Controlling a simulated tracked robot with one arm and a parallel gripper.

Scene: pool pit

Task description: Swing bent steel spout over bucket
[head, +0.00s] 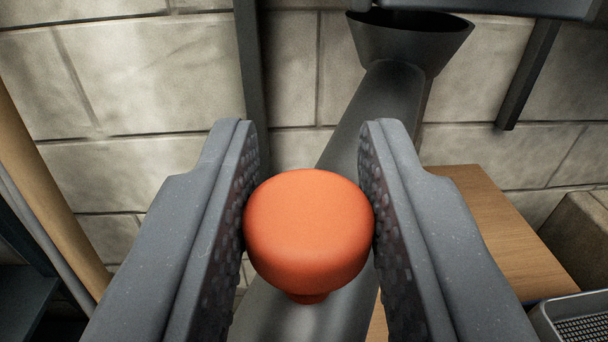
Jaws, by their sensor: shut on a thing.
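The bent steel spout (374,113) is a dark grey pipe with a wide flared mouth at its upper end. It slants down from the top middle of the head view and passes behind an orange round knob (308,222). The knob appears to be mounted on the spout. My gripper (309,215) is shut on the knob, with one textured pad against each side. Part of the spout is hidden behind the knob and the fingers. I see no thing that is clearly the bucket.
A wooden surface (495,225) lies at the right behind my right finger. A grey tray with a mesh bottom (580,328) is at the lower right corner. A pale block wall (150,75) stands behind. A dark upright bar (250,75) and a tan post (45,185) stand left.

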